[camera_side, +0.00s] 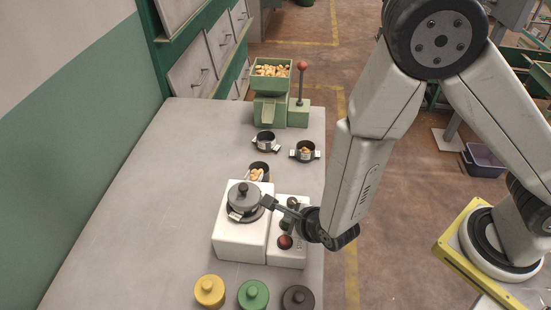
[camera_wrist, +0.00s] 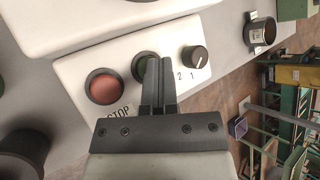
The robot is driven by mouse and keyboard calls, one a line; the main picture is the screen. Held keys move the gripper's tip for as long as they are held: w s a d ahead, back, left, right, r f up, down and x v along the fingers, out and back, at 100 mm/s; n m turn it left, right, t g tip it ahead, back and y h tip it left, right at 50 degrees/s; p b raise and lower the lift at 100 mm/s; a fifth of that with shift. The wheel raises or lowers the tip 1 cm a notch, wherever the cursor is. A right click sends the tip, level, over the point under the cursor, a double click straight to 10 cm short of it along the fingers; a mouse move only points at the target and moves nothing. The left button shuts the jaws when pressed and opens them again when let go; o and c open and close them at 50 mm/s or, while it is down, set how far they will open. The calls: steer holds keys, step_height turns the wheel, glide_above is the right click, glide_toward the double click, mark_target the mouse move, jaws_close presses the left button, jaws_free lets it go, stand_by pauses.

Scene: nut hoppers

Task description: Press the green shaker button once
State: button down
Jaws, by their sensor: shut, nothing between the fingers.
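The green shaker button (camera_wrist: 141,66) sits in a dark ring on the white control box (camera_wrist: 75,72), between a red STOP button (camera_wrist: 104,88) and a black knob (camera_wrist: 195,58) marked 1 and 2. My gripper (camera_wrist: 160,64) is shut and empty. Its fingertips are over the right part of the green button and hide it; I cannot tell whether they touch it. In the side view the control box (camera_side: 289,260) stands at the right of the white shaker (camera_side: 240,247), and my dark wrist reaches over it from the right.
A lidded grey pot (camera_side: 243,196) sits on the shaker. Behind are a cup of nuts (camera_side: 258,171), two small pots (camera_side: 265,139) (camera_side: 304,152) and a green nut hopper (camera_side: 270,93) with a red-knobbed lever (camera_side: 302,67). Yellow, green and dark lids (camera_side: 209,291) lie in front. The table's left is clear.

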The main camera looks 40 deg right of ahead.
steer(key=shift+r, duration=0.95)
steer(key=shift+r, duration=2.5)
steer(key=s+d+r+n+g, duration=0.2)
steer(key=d+r+n+g, duration=0.1)
steer(key=d+n, duration=0.6)
steer(key=s+d+r+n+g, duration=0.2)
steer(key=d+n, duration=0.7)
steer(key=n, duration=0.9)
steer(key=shift+s+r+n+g, duration=0.3)
steer(key=shift+r+g, duration=0.5)
steer(key=shift+r, duration=0.15)
